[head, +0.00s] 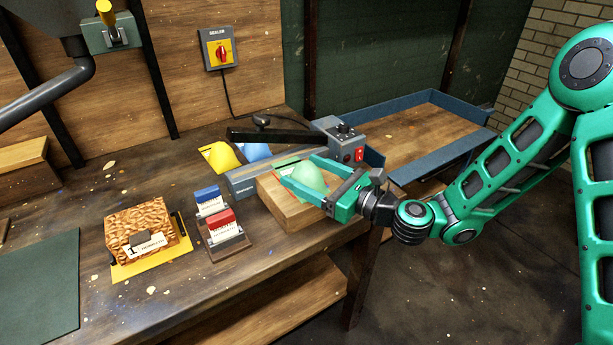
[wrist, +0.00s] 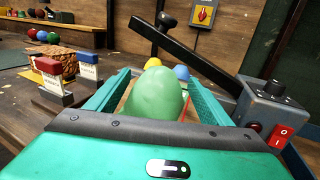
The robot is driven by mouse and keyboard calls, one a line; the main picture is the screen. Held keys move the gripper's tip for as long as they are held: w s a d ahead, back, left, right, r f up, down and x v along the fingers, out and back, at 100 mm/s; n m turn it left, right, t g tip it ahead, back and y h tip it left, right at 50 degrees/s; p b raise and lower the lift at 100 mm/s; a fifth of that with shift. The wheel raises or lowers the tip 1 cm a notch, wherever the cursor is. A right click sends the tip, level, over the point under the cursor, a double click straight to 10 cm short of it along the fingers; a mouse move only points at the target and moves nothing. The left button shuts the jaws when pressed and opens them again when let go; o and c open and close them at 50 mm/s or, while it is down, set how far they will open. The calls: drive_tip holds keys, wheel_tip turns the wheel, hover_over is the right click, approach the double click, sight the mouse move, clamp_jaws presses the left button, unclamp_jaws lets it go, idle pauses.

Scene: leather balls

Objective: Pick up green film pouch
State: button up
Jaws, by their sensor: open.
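The green film pouch (head: 309,176) is a rounded, pale green bulge on top of a wooden block (head: 292,214) at the bench's front edge. My gripper (head: 300,172) is open and reaches in from the right, with one finger on each side of the pouch. In the wrist view the pouch (wrist: 155,100) stands between the two open fingers (wrist: 158,88). I cannot tell whether either finger touches it. The pouch's lower part is partly hidden by the gripper.
A sealer (head: 270,168) with a black lever arm stands right behind the block. Yellow (head: 222,157) and blue (head: 256,152) pouches lie behind it. Stamps (head: 216,215) on a stand and a brown textured block (head: 142,228) are to the left. A blue-rimmed tray (head: 440,150) is at the right.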

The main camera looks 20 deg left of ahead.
drive_tip(key=shift+w+a, duration=0.15)
drive_tip(key=shift+a, duration=0.2)
drive_tip(key=shift+c, duration=0.3)
drive_tip(key=c, duration=1.2)
drive_tip(key=shift+r, duration=0.15)
